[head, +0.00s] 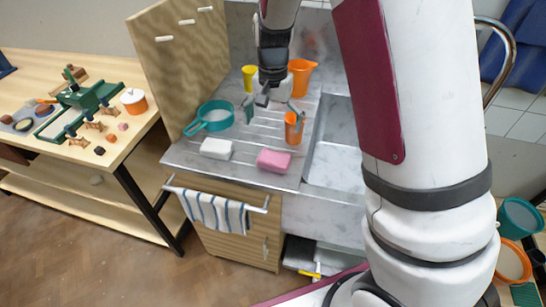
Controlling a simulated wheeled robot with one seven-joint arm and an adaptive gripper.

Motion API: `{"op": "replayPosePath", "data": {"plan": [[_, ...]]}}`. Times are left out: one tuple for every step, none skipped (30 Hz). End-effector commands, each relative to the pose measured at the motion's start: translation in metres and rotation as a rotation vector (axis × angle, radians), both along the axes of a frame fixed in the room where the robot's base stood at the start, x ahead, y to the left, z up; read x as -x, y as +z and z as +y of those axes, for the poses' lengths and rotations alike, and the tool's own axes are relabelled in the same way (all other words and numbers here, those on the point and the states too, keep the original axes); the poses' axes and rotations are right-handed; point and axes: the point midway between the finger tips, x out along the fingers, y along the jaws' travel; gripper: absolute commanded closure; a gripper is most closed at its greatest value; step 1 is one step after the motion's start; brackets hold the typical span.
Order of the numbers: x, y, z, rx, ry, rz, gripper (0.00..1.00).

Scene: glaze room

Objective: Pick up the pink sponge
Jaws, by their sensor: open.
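The pink sponge (274,161) lies flat on the ribbed metal drainboard (243,179), near its front edge and left of the sink basin. My gripper (274,112) is above the drainboard, farther back than the sponge, with its fingers spread apart and nothing seen between them. The sponge is in full view and apart from the gripper. A white block-like sponge (216,149) lies to the left of the pink one.
A teal sieve (215,117), a yellow cup (249,77) and an orange jug (301,75) are also on the drainboard. A wooden panel (183,57) rises at left.

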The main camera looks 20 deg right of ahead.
Motion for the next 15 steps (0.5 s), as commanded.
{"op": "replayPosePath", "data": {"plan": [[0.0,-0.006,0.0,0.001,-0.002,0.003,0.0],[0.0,-0.01,-0.001,0.002,-0.002,0.004,0.0],[0.001,-0.016,-0.001,0.002,-0.002,0.005,0.0],[0.001,-0.022,-0.001,0.002,-0.002,0.005,0.0],[0.001,-0.027,-0.001,0.002,-0.003,0.005,0.0],[0.001,-0.036,-0.001,0.002,-0.003,0.005,0.0],[0.001,-0.041,-0.001,0.002,-0.003,0.005,0.0],[0.001,-0.047,-0.001,0.002,-0.003,0.005,0.0],[0.001,-0.055,-0.001,0.002,-0.002,0.006,0.0],[0.002,-0.06,-0.001,0.001,-0.002,0.005,0.0],[0.001,-0.064,-0.001,0.001,-0.001,0.005,0.0],[0.001,-0.07,-0.001,0.001,-0.002,0.005,0.0],[0.001,-0.073,-0.001,0.002,-0.002,0.004,0.0],[0.001,-0.076,-0.001,0.002,-0.002,0.003,0.0],[0.001,-0.079,-0.001,0.002,-0.002,0.003,0.0]]}}
